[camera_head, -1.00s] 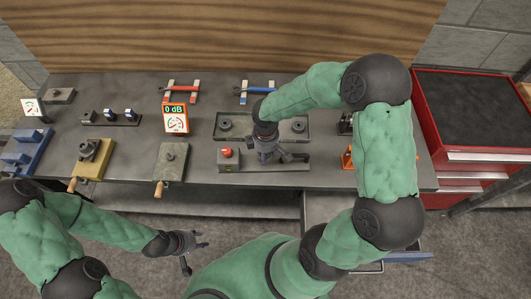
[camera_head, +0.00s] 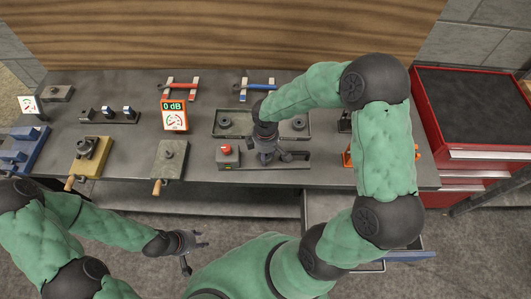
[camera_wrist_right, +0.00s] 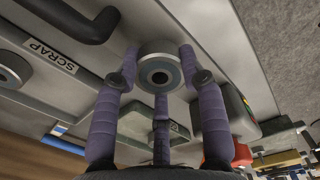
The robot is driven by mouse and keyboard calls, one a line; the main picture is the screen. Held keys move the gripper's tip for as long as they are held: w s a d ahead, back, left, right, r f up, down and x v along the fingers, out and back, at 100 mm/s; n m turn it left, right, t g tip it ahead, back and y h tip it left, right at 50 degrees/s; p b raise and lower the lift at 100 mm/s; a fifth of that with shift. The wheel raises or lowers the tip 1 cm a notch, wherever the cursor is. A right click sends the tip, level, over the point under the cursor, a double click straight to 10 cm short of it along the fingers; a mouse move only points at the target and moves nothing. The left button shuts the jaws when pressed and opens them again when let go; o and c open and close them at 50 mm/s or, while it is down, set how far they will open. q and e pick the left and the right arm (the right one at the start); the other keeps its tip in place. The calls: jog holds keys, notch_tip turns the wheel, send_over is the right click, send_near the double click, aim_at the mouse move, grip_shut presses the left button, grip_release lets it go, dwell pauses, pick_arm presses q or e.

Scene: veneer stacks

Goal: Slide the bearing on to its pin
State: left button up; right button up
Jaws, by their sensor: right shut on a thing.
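My right gripper (camera_head: 276,158) is over the grey fixture plate beside the red-button box (camera_head: 228,157) on the bench. In the right wrist view its purple fingers (camera_wrist_right: 160,78) are shut around a round metal bearing (camera_wrist_right: 158,55) with a dark centre hole. The bearing is over or against the grey fixture surface; I cannot tell whether it is on a pin. The pin is hidden behind the bearing and the hand. My left gripper (camera_head: 200,250) hangs in front of the bench, its fingers spread and empty.
A grey tray (camera_head: 262,133) behind the right hand holds round parts at both ends; a SCRAP label (camera_wrist_right: 49,55) shows in the wrist view. An orange meter (camera_head: 174,117) reads 0 dB. Clamp blocks (camera_head: 90,155) stand left. A red tool cabinet (camera_head: 475,158) stands right.

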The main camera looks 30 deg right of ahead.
jog(key=shift+f+b, duration=0.45)
jog(key=shift+f, duration=0.2)
jog(key=o, duration=1.3)
notch_tip(320, 180, up, 12)
jog(key=shift+r, duration=0.1)
jog(key=shift+s, duration=0.1)
